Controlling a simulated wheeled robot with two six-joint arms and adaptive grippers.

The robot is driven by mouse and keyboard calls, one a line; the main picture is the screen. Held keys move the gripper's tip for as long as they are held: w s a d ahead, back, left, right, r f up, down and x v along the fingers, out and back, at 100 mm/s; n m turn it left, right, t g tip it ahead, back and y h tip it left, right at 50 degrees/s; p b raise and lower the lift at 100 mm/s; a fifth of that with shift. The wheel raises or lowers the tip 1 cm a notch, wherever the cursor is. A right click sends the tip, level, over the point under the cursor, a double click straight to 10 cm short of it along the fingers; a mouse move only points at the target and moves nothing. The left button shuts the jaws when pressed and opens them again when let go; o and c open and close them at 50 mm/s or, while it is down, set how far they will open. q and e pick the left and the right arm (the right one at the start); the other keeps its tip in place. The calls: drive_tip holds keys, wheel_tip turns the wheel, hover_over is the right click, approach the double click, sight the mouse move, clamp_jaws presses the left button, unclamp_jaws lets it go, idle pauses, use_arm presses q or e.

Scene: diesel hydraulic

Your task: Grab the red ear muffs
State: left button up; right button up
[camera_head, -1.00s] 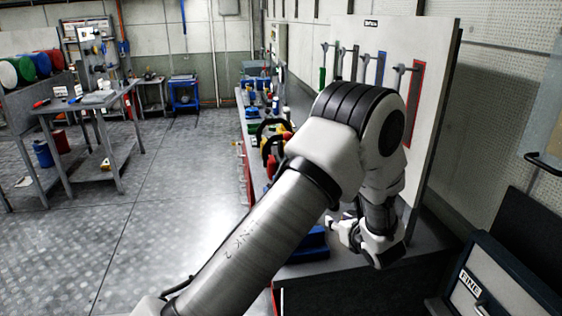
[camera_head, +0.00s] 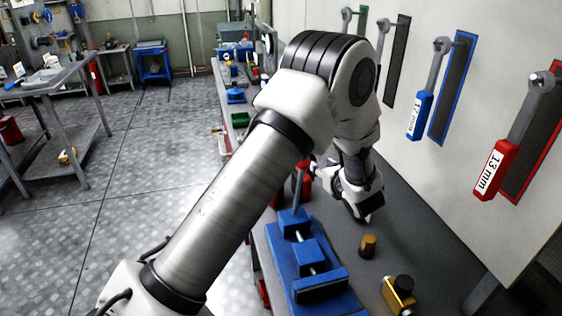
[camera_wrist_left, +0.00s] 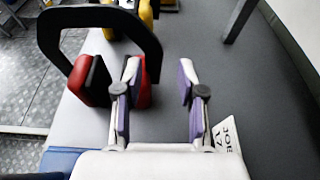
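The red ear muffs (camera_wrist_left: 90,83) are on the grey bench in the left wrist view, left of centre. They have red cups with black pads and a black headband arching at the upper left. My left gripper (camera_wrist_left: 158,72) is open, with nothing between its fingers. Its left finger overlaps the right red cup in the picture; I cannot tell whether they touch. In the head view a red part (camera_head: 303,181), probably of the ear muffs, shows beside my left gripper (camera_head: 319,170), partly hidden by my arm. My right gripper is not in view.
A blue vise (camera_head: 310,268) and brass-coloured pieces (camera_head: 398,295) are on the near bench. Wrenches with blue (camera_head: 421,115) and red (camera_head: 496,170) handles hang on the right board. A yellow item (camera_wrist_left: 146,14) lies beyond the ear muffs; a card (camera_wrist_left: 227,137) lies at right.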

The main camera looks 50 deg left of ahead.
sight(312, 174)
use_arm(q)
drive_tip(key=p+x, duration=0.1)
drive_tip(key=x, duration=0.1)
drive_tip(key=p+x, duration=0.1)
drive_tip(key=x, duration=0.1)
drive_tip(key=p+x, duration=0.1)
drive_tip(key=x, duration=0.1)
drive_tip(key=shift+s+a+r, duration=0.2)
drive_tip(key=shift+a, duration=0.35)
drive_tip(key=shift+a+f, duration=0.15)
drive_tip(key=shift+a, duration=0.05)
drive_tip(key=shift+d, duration=0.3)
drive_tip(key=shift+c, duration=0.6)
drive_tip(key=shift+d, duration=0.1)
drive_tip(key=c, duration=0.6)
clamp_jaws()
